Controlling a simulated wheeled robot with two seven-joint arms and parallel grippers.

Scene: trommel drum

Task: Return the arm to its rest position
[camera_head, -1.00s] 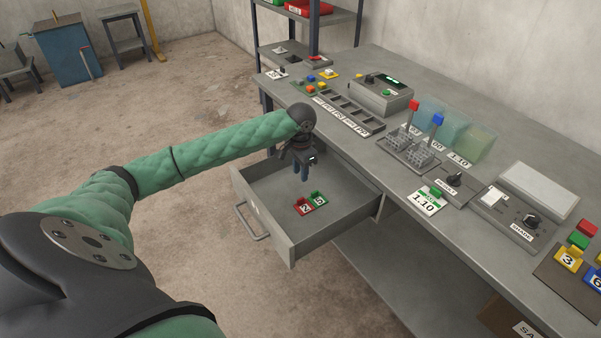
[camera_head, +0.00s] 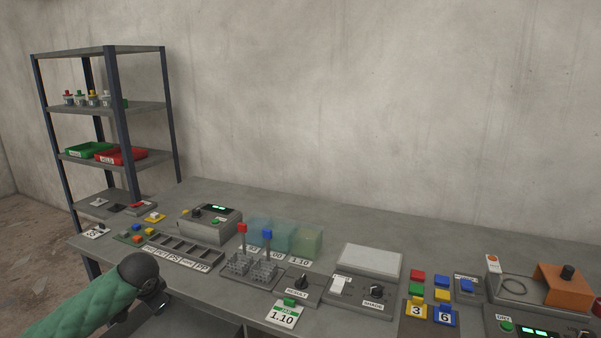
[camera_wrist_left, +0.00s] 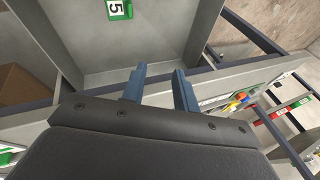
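My left arm (camera_head: 95,300), in a green sleeve with a dark wrist joint, comes in at the lower left of the head view, in front of the workbench edge. The fingers of my left gripper (camera_wrist_left: 158,80) stand apart in the left wrist view, with nothing between them. They are over the near part of an open grey drawer (camera_wrist_left: 165,45). A green tag marked 5 (camera_wrist_left: 118,9) lies in the drawer. In the head view only a strip of the drawer shows at the bottom edge. My right gripper is not in view.
The grey workbench (camera_head: 330,235) carries a slotted tray (camera_head: 180,250), a box with a green display (camera_head: 210,223), red and blue levers, knobs, and coloured numbered tags. A shelf rack (camera_head: 110,110) stands at the back left. An orange device (camera_head: 563,287) is at the right.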

